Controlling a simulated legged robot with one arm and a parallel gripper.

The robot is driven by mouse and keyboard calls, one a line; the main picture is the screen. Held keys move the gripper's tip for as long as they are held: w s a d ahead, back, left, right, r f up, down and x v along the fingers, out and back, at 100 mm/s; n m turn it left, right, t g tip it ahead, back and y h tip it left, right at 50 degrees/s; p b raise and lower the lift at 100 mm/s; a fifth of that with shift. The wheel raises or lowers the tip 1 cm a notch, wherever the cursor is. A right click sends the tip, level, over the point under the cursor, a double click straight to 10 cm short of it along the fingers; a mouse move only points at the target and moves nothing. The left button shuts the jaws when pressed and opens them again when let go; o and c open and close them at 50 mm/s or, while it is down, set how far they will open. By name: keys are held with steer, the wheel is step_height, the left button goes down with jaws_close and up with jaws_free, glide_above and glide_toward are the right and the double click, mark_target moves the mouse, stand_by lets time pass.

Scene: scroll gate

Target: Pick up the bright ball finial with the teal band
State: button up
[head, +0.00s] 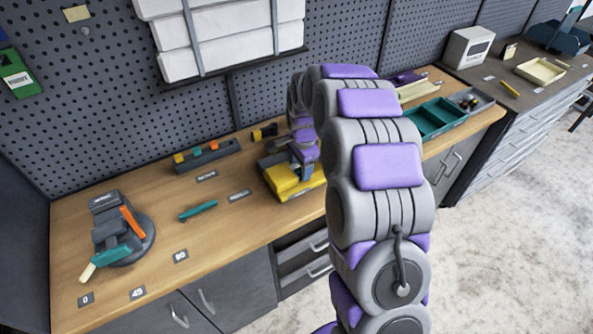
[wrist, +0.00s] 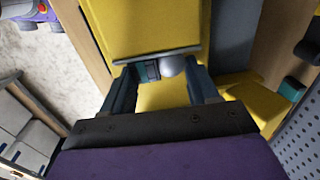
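In the wrist view, a pale round ball finial (wrist: 172,66) with a dark teal band (wrist: 151,70) on its left side lies between the tips of my gripper (wrist: 163,76). The fingers stand wide apart on either side of it. The right fingertip is very close to the ball; I cannot tell whether it touches. The finial lies beside the edge of a yellow block (wrist: 150,25). In the head view, my gripper is low over the yellow block (head: 285,184) on the bench, and the finial is hidden there.
The wooden bench (head: 230,228) carries a dark round device (head: 125,243) at left, a teal tool (head: 198,210), a dark rack (head: 208,155) behind, and a green tray (head: 436,118) at right. The pegboard wall (head: 110,120) stands close behind.

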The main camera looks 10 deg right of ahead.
steer(key=c, duration=0.5)
steer(key=shift+r, duration=0.1)
